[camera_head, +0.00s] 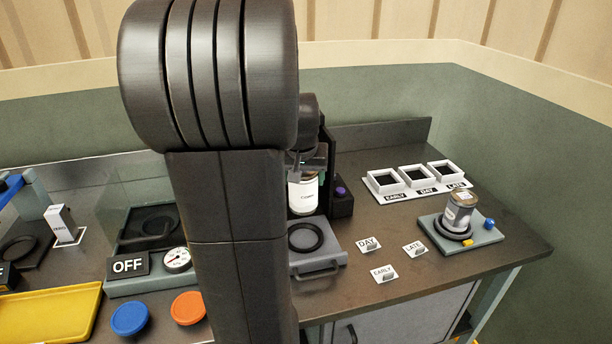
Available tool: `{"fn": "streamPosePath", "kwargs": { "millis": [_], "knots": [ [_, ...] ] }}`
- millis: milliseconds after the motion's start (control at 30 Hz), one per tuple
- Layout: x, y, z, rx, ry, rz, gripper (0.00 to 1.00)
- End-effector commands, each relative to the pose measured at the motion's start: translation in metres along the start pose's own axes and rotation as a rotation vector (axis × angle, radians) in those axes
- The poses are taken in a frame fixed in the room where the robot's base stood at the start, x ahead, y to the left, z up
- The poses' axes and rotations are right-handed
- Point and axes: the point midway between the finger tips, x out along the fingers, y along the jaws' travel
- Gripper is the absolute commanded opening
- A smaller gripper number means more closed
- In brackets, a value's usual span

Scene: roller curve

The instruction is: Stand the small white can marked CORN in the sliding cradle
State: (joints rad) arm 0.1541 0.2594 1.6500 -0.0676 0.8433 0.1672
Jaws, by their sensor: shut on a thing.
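The small white can (303,196) hangs upright below my gripper (306,172). Its label faces the camera, but the print is too small to read for sure. My gripper is shut on the can near its top and is partly hidden by my own arm. The sliding cradle (318,267) is a grey plate with a black ring and a front handle. It sits on the counter in front of a black machine (328,155). The can shows just above and behind the ring in the picture; its exact height over the cradle cannot be told.
A purple knob (341,191) sits right of the can. Small cards (369,244) lie to the right, before a three-slot white rack (416,183) and a tilted jar (460,208) on a grey base. An OFF sign (128,265), gauge (177,260), and blue disc (130,318) lie left.

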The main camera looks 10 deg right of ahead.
Motion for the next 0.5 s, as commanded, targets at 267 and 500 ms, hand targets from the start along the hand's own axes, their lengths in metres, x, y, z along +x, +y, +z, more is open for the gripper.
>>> {"fn": "streamPosePath", "kwargs": {
  "millis": [267,500],
  "knots": [
    [0.021,0.0,0.009,0.0,0.0,0.0,0.3],
    [0.043,0.0,0.017,0.0,0.001,0.0,0.3]
  ]
}}
